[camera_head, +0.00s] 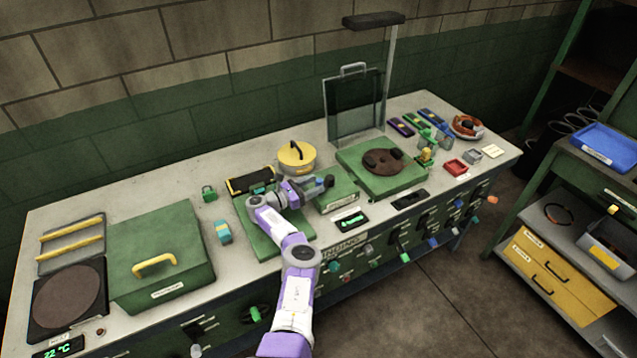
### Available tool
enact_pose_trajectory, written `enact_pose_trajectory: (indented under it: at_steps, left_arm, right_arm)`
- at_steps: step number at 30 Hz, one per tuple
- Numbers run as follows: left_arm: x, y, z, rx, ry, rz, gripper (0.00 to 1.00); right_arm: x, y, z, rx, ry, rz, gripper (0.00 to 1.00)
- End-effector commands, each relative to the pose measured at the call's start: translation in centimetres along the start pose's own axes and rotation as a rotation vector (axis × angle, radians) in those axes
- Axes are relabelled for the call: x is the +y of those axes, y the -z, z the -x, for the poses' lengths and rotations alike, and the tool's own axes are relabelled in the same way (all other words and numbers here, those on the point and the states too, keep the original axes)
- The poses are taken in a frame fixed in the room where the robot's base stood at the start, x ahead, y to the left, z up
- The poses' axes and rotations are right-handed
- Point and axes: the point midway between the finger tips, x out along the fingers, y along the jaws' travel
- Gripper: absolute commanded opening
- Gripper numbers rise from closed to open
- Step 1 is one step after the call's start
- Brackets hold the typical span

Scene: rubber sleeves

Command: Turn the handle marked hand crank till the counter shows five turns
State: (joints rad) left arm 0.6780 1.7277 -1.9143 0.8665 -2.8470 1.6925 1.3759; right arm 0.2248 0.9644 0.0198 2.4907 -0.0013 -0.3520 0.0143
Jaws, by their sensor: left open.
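A green box with a pale label (338,198) stands mid-bench, the likely hand crank unit; its label is too small to read. A small counter display (351,220) with green figures lies in front of it, and I cannot read the number. My left arm reaches up from the bottom, bends over a green base plate (262,243), and points right. My left gripper (324,184) is open at the box's top left edge. The crank handle is not clearly visible there, and I cannot tell whether the gripper touches anything. My right gripper is out of view.
A large green box with a yellow handle (155,264) stands at left. A yellow-lidded pot (297,157) is behind my arm. A green plate with a brown disc (382,162) is to the right. Knobs and levers (403,250) line the bench front. A shelf (560,240) stands at far right.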

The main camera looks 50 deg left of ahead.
Motion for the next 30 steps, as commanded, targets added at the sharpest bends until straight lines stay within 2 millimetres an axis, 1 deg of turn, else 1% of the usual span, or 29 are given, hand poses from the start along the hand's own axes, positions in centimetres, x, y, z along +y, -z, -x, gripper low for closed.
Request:
enact_pose_trajectory:
  at_steps: [1,3,6,9,13,30]
  left_arm:
    - [0.1,-0.1,1.1,0.001,-0.004,0.000,0.53]
    - [0.1,-0.1,2.2,0.000,-0.004,0.000,0.53]
    - [0.1,-0.1,3.6,0.000,-0.004,0.000,0.53]
    - [0.1,-0.1,4.5,-0.001,-0.003,0.000,0.53]
    - [0.1,-0.1,4.8,-0.001,-0.002,0.000,0.53]
    - [0.1,-0.1,4.8,-0.001,-0.001,0.000,0.53]
  right_arm:
    - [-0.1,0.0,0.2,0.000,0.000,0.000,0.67]
    - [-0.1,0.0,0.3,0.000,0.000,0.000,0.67]
    - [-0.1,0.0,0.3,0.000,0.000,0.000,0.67]
    - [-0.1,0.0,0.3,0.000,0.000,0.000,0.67]
    - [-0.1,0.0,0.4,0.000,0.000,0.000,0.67]
    - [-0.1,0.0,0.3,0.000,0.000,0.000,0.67]
